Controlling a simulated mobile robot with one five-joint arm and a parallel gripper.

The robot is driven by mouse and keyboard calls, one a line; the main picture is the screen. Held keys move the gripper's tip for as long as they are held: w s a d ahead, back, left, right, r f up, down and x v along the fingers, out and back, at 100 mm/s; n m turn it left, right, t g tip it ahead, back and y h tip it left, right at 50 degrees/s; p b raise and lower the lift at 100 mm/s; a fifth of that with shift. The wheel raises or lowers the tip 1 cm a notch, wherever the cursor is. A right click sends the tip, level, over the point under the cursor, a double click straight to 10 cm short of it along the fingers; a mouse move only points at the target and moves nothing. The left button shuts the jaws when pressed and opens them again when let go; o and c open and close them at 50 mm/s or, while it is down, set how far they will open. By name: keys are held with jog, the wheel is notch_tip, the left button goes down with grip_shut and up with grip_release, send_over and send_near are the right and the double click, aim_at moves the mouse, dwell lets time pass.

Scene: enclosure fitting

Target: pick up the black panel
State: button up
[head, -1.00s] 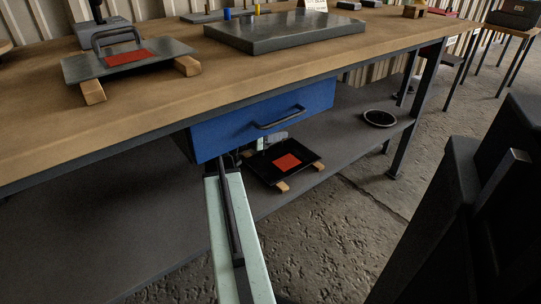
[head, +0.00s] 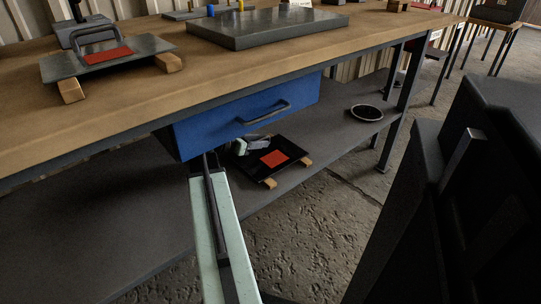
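The black panel (head: 288,150) with a red square on it lies on wooden blocks (head: 270,183) on the lower shelf, below and right of the blue drawer. My pale green arm reaches in from the bottom of the head view toward the drawer's lower edge. A small pale and dark part at the panel's back left edge looks like my gripper (head: 241,147). It is small and partly hidden by the drawer. I cannot tell whether its fingers touch the panel or are open.
The blue drawer (head: 225,122) hangs close above the arm's far end. A dark round dish (head: 367,113) sits right of the panel on the shelf (head: 130,225). On the tabletop are a grey panel with a handle (head: 145,55) and a thick grey slab (head: 265,30).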

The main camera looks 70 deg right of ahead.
jog(key=b+x, duration=0.1)
jog(key=x, duration=0.3)
jog(key=shift+w+d+f, duration=0.1)
jog(key=shift+d, duration=0.05)
grip_shut()
dwell(1.1)
